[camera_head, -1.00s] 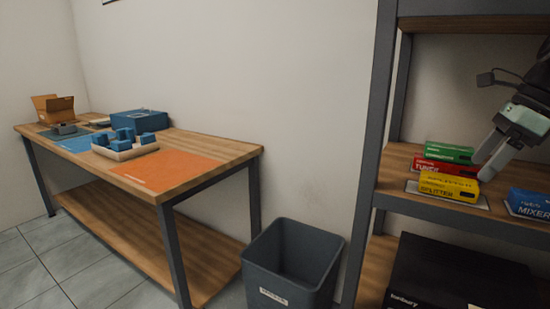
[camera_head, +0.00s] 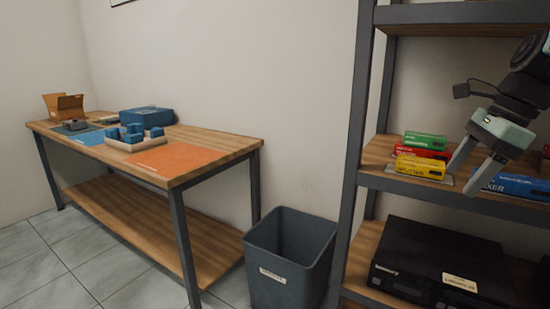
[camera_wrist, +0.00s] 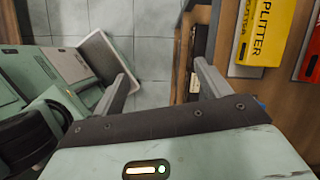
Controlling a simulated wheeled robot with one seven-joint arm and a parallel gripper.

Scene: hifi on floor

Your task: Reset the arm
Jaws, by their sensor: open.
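My gripper (camera_head: 467,176) is at the right of the head view, in front of the shelf with the small boxes. Its two fingers are spread apart with nothing between them. In the wrist view my gripper (camera_wrist: 163,85) also shows open and empty, with floor tiles and the shelf edge beyond the fingers. The yellow splitter box (camera_head: 420,167) stands to the left of the fingers in the head view. The blue mixer box (camera_head: 520,184) is to their right, partly covered by a finger.
A red box (camera_head: 421,152) and a green box (camera_head: 425,139) sit behind the yellow one. A black device (camera_head: 440,255) is on the lower shelf. A grey bin (camera_head: 290,255) stands between the shelf unit and the wooden table (camera_head: 215,143). Floor in front is clear.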

